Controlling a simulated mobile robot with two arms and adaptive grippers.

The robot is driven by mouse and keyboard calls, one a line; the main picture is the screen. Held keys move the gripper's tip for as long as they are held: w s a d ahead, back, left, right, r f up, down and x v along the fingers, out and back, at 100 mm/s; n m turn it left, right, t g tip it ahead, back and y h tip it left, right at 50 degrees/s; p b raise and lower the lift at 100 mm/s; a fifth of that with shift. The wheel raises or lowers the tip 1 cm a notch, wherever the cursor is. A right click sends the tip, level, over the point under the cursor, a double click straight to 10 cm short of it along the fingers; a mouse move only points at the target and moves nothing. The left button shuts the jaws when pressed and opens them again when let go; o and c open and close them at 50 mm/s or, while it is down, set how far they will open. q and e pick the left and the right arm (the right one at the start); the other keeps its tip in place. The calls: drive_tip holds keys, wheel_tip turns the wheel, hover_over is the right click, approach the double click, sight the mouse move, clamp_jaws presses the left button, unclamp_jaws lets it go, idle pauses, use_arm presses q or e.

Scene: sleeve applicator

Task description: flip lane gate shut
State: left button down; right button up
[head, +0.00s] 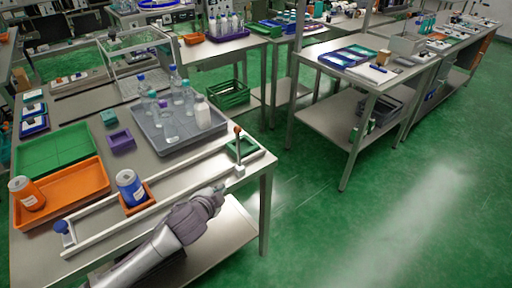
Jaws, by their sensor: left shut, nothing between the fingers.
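The lane (175,186) is a pair of pale rails running along the table's front edge. Near its right end a thin post with an orange-brown knob (238,130) stands upright; it looks like the lane gate. A blue can (130,186) stands in an orange square holder (139,208) between the rails toward the left. A blue knob (62,227) sits at the lane's left end. My left gripper (221,188) is shut and empty, in front of the front rail, just left of and below the post's base. I cannot tell whether it touches anything. My right gripper is out of view.
A green square frame (242,147) lies at the lane's right end. Behind the lane are a grey tray (165,138) with several bottles, a purple box (121,139), and an orange tray (85,185) holding an orange can (27,193). Open green floor lies right of the table.

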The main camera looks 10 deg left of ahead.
use_arm(q)
drive_tip(key=d+r+m+t+h, duration=0.2)
drive_tip(key=d+r+m+t, duration=0.15)
drive_tip(key=r, duration=1.25)
drive_tip(key=p, duration=0.2)
approach(237, 134)
drive_tip(key=w+d+r, duration=0.1)
drive_tip(key=w+d, duration=0.2)
drive_tip(key=w, duration=0.3)
drive_tip(key=shift+w+a+f+m, duration=0.25)
drive_tip(key=shift+a+m, duration=0.1)
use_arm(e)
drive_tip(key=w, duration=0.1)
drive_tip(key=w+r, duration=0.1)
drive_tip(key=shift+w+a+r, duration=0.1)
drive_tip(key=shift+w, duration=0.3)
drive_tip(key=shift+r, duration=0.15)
